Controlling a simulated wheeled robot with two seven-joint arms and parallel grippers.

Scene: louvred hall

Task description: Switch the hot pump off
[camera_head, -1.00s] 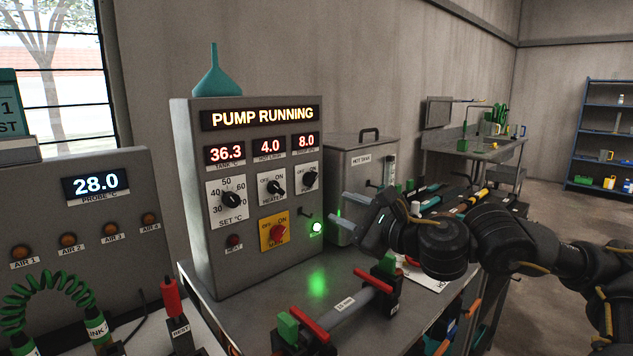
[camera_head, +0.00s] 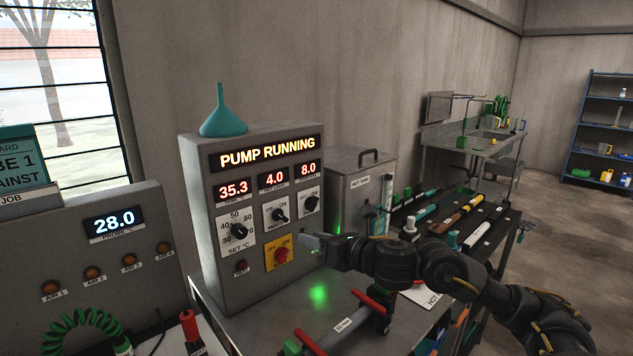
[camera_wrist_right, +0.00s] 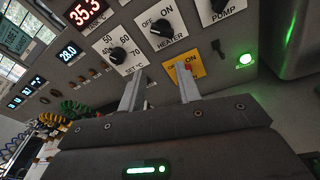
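The grey control box (camera_head: 206,170) has a lit sign (camera_head: 268,153) reading PUMP RUNNING. Its pump knob (camera_head: 311,204) is black, on a white OFF/ON plate at the upper right; the wrist view cuts it at the top edge (camera_wrist_right: 218,4). The black heater knob (camera_head: 279,216) is left of it. A red knob (camera_head: 281,255) sits on a yellow OFF/ON plate below. My right gripper (camera_head: 306,240) is just right of the yellow plate, below the pump knob. In the wrist view its fingers (camera_wrist_right: 158,80) are apart and empty; one overlaps the yellow plate. My left gripper is out of view.
A green lamp (camera_wrist_right: 245,60) glows on the panel. A teal funnel (camera_head: 222,118) stands on the box. A grey hot tank (camera_head: 357,195) stands to the right. A probe panel (camera_head: 110,262) is at left.

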